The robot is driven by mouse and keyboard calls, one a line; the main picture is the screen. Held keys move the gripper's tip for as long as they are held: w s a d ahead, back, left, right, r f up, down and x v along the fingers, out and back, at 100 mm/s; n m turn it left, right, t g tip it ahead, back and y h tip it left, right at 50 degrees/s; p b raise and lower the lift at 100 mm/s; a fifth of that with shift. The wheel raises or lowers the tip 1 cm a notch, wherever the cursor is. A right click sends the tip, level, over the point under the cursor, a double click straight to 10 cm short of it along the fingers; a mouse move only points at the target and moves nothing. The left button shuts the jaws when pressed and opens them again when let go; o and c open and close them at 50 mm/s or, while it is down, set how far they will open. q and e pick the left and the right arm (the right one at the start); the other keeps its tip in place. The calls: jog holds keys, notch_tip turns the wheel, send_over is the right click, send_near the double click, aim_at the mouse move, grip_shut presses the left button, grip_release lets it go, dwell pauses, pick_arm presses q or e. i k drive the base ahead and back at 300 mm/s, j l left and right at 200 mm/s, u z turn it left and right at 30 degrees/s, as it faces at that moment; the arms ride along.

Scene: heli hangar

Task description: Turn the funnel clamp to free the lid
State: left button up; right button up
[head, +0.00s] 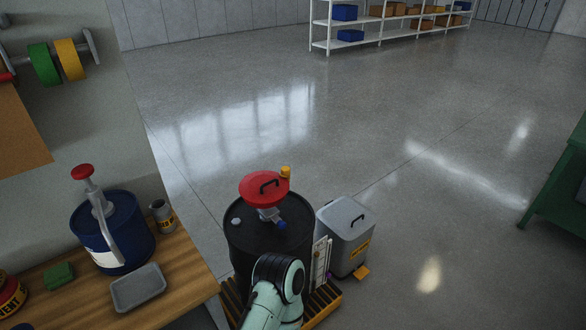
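A black drum (238,243) stands right of the workbench. A red round lid (254,188) with a black handle sits above it, with a small yellow piece (286,172) at its far right edge. Below the lid is a grey metal part (267,213) with a blue end (281,225); I cannot tell whether this or the yellow piece is the clamp. The funnel body is mostly hidden under the lid. One of my mint-green arms rises from the bottom in front of the drum, its black joint covering the drum's lower front. Neither gripper can be made out.
A grey lidded bin (343,232) with a yellow pedal stands close right of the drum. Left, a wooden bench (180,270) holds a blue pump can (125,240), a grey tray (137,287) and a green block (59,276). A green bench (560,190) is far right; floor between is clear.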

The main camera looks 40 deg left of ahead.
aim_at(284, 170)
jog(key=i+u, duration=0.3)
jog(key=u, duration=0.2)
jog(key=i+u, duration=0.3)
jog(key=u, duration=0.2)
jog(key=i+l+u, duration=0.2)
jog(key=u, duration=0.3)
jog(key=i+l+u, duration=0.15)
jog(key=i+u, duration=0.2)
jog(key=i+l+u, duration=0.2)
jog(key=u, duration=0.15)
jog(key=z, duration=10.65)
